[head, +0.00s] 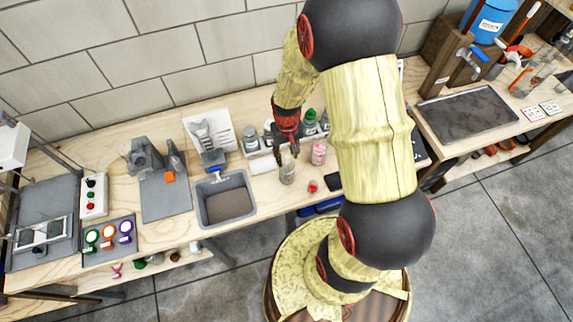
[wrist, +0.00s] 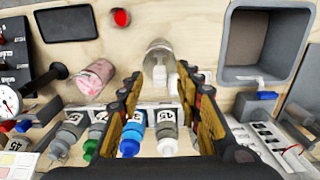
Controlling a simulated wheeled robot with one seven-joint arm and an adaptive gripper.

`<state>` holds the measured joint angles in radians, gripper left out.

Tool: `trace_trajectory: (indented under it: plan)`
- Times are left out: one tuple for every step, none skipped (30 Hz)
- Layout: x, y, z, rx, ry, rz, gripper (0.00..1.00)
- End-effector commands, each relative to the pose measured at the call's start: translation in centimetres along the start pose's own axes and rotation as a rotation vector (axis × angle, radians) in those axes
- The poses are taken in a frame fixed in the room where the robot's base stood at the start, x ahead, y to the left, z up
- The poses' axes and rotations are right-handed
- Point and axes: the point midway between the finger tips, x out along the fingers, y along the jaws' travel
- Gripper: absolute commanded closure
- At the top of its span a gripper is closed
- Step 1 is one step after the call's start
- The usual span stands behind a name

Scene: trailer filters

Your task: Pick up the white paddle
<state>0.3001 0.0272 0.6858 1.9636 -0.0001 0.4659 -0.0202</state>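My gripper (wrist: 165,88) is open, its two fingers apart with a gap between the tips. In the head view my gripper (head: 288,148) points down over the bench's back part, just behind a clear jar (head: 287,174). In the wrist view the clear jar (wrist: 158,50) lies just beyond the fingertips. A small white piece (wrist: 160,74) shows in or behind its clear wall, between the tips. It may be the white paddle, but its full shape is hidden. Nothing is visibly held.
A pink-labelled jar (head: 319,153) and a red-topped item (head: 313,187) stand close to the clear jar. Several capped bottles (wrist: 131,140) stand in a row below the fingers in the wrist view. A grey bin (head: 226,198) sits to the left. A stone wall (head: 150,55) backs the bench.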

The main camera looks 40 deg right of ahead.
Motion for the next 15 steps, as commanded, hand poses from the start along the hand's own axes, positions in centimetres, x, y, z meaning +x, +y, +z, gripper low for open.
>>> trace_trajectory:
  plan:
    - [0.73, 0.0, 0.03, 0.0, -0.002, 0.0, 0.65]
    - [1.0, 0.01, 0.0, 0.0, -0.002, 0.0, 0.65]
    - [1.28, 0.01, -0.05, 0.0, 0.0, 0.0, 0.65]
    - [1.43, 0.01, -0.07, 0.0, 0.001, 0.0, 0.65]
    - [1.55, 0.01, -0.09, 0.0, 0.002, 0.0, 0.65]
    - [1.64, 0.01, -0.09, 0.0, 0.002, 0.0, 0.65]
    - [1.66, 0.01, -0.09, 0.0, 0.002, 0.0, 0.65]
    - [1.67, 0.01, -0.09, 0.0, 0.002, 0.0, 0.65]
    - [1.65, 0.01, -0.09, 0.0, 0.002, 0.0, 0.65]
    - [1.64, 0.01, -0.09, 0.0, 0.002, 0.0, 0.65]
    - [1.64, 0.01, -0.08, 0.0, 0.002, 0.0, 0.65]
    - [1.64, 0.01, -0.08, 0.0, 0.002, 0.0, 0.65]
    - [1.64, 0.01, -0.07, 0.0, 0.002, 0.0, 0.67]
    - [1.63, 0.01, -0.07, 0.0, 0.002, 0.0, 0.69]
    - [1.63, 0.01, -0.07, 0.0, 0.001, 0.0, 0.71]
